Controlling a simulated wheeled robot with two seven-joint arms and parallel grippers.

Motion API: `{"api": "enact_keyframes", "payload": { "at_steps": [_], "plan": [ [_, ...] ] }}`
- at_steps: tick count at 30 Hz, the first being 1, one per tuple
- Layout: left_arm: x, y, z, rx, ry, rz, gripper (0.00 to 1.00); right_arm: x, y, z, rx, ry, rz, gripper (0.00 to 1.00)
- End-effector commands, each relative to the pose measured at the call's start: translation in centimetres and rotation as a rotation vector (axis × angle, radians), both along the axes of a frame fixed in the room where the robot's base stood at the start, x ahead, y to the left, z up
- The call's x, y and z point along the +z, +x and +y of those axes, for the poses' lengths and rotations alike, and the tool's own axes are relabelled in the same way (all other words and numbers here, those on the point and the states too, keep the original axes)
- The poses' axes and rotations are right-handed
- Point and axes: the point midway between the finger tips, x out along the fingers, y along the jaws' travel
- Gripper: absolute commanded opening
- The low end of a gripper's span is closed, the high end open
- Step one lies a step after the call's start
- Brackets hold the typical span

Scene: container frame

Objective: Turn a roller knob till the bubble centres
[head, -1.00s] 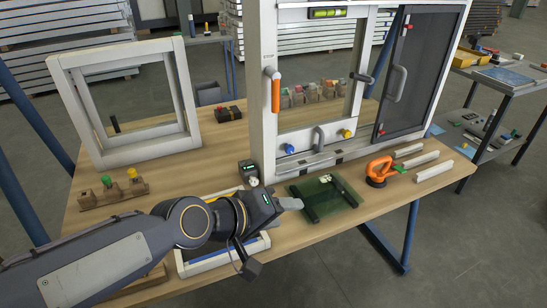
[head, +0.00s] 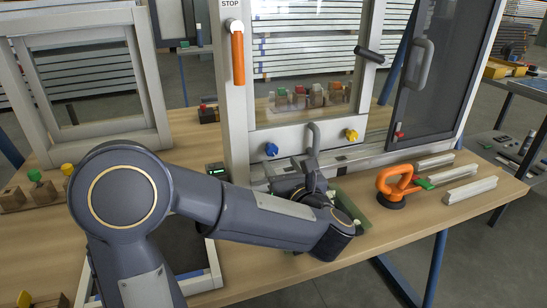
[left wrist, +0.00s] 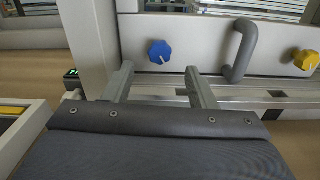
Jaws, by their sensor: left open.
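The blue knob (head: 271,149) and the yellow knob (head: 352,135) sit on the lower rail of the light grey sash frame (head: 238,120). In the left wrist view the blue knob (left wrist: 160,52) shows a pale pointer mark, and the yellow knob (left wrist: 307,60) is at the right edge. My left gripper (left wrist: 160,72) is open and empty, its two fingers pointing at the rail with the blue knob between their tips in the picture, apparently still short of it. In the head view the left gripper (head: 284,172) is low before the rail, partly hidden by its arm.
A grey handle (left wrist: 240,50) stands out between the knobs. An orange suction lifter (head: 394,184) and pale bars (head: 470,190) lie on the bench at right.

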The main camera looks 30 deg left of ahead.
Motion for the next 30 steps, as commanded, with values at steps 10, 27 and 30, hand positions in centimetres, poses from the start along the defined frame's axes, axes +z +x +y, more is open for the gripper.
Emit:
{"api": "enact_keyframes", "payload": {
  "at_steps": [10,27,30],
  "plan": [
    [0.1,3.2,3.9,0.001,0.001,0.001,0.51,0.3,0.0,0.0,0.000,0.000,0.000,0.36],
    [0.1,3.6,4.2,-0.003,0.003,0.002,0.24,0.3,0.0,0.0,0.000,0.000,0.000,0.36],
    [0.1,3.6,4.2,-0.003,0.003,0.002,0.11,0.3,0.0,0.0,0.000,0.000,0.000,0.36]
  ]
}}
